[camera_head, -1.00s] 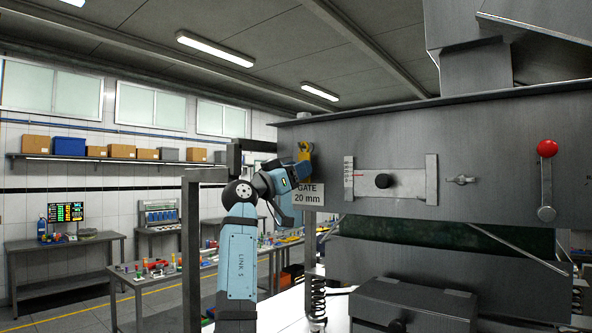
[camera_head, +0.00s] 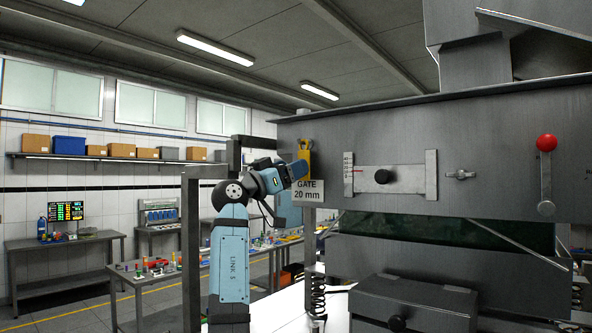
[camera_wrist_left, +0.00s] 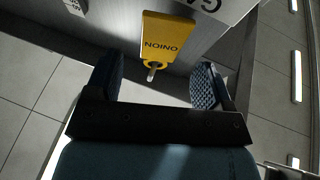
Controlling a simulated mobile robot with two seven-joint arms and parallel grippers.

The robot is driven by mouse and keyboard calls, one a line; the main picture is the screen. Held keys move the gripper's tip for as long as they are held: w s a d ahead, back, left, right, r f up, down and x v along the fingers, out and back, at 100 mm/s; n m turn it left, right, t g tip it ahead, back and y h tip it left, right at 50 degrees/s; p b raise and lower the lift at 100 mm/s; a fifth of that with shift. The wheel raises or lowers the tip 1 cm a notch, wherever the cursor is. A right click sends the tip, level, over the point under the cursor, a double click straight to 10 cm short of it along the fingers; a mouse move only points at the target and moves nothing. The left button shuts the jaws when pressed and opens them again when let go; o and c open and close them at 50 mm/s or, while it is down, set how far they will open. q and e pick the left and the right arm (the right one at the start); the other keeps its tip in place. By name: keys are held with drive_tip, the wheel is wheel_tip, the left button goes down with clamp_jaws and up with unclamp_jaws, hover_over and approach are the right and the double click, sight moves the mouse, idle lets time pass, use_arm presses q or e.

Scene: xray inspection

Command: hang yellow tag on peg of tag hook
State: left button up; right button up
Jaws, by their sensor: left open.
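The yellow tag (camera_head: 305,150) is at the left end of the grey machine front, above the GATE 20 mm plate. My left gripper (camera_head: 300,168) is just left of the tag. In the left wrist view my left gripper (camera_wrist_left: 156,80) is open, its fingers apart on either side of the peg and clear of the tag. My right gripper is out of view.
The GATE 20 mm plate (camera_head: 308,190) is just below the tag. A dark post (camera_head: 191,250) stands left of my arm.

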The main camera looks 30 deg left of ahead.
use_arm(q)
drive_tip(key=b+v, duration=0.3)
drive_tip(key=v, duration=0.8)
drive_tip(key=s+d+f+m+t+h, duration=0.3)
drive_tip(key=d+f+m+t+h, duration=0.15)
drive_tip(key=d+f, duration=0.5)
drive_tip(key=s+f+n+g+y, duration=0.35)
drive_tip(key=f+n+y, duration=0.2)
drive_tip(key=f, duration=0.65)
drive_tip(key=s+f+n+g+y, duration=0.35)
drive_tip(key=f+y, duration=0.35)
drive_tip(key=f, duration=0.6)
drive_tip(key=s+f+n+g+y, duration=0.35)
drive_tip(key=f+n+y, duration=0.3)
drive_tip(key=f, duration=0.55)
drive_tip(key=s+d+f+m+g+h, duration=0.4)
drive_tip(key=s+d+f+m+g, duration=0.15)
drive_tip(key=s+f, duration=0.5)
drive_tip(key=s+d+f+m+g+h, duration=0.4)
drive_tip(key=s+d+f+g, duration=0.25)
drive_tip(key=s+f, duration=0.35)
drive_tip(key=w+d+f+t+h, duration=0.1)
drive_tip(key=w+d+f+t, duration=0.1)
drive_tip(key=f, duration=0.4)
drive_tip(key=w+d+f+t+h, duration=0.1)
drive_tip(key=w+d+f+t, duration=0.2)
drive_tip(key=d+f+t, duration=0.1)
drive_tip(key=shift+w+f+m+t, duration=0.2)
drive_tip(key=shift+f+m+t, duration=0.15)
drive_tip(key=shift+f+t, duration=0.6)
